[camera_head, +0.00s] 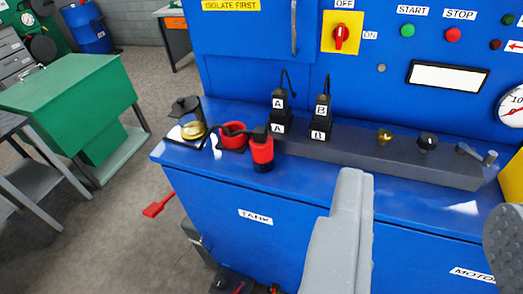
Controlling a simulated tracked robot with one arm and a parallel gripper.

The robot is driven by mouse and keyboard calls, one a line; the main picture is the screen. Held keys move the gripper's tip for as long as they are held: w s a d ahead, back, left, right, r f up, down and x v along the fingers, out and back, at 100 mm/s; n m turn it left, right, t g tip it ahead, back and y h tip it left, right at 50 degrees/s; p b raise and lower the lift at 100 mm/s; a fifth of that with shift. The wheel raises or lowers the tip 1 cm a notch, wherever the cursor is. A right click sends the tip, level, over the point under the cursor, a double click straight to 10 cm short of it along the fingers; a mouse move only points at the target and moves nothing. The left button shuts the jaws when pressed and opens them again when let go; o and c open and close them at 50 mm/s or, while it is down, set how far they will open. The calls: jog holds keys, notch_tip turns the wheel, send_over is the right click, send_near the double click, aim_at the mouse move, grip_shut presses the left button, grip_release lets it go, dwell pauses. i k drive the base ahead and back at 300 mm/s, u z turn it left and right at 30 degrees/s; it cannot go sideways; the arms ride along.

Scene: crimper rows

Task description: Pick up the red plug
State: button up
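The red plug (262,150) is a short red cylinder with a black lower part. It is at the front edge of the blue cabinet top, left of the grey rail, and a black cable or arm runs to its upper end. A red ring-shaped holder (233,136) is just left of it. My gripper (430,200) shows as a grey finger at bottom centre and a darker piece at the right edge, with a wide empty gap between them. It is open, in front of the cabinet and to the right of the plug, not touching it.
Black plugs A (279,100) and B (323,105) stand upright on the grey rail (375,153). A brass-and-black fitting (190,122) is at the cabinet's left end. A red lever (158,206) sticks out at left. A green box (75,95) stands beyond open floor.

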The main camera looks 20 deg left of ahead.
aim_at(263, 156)
jog(key=u, duration=0.05)
jog(key=i, duration=0.75)
jog(key=u, duration=1.1)
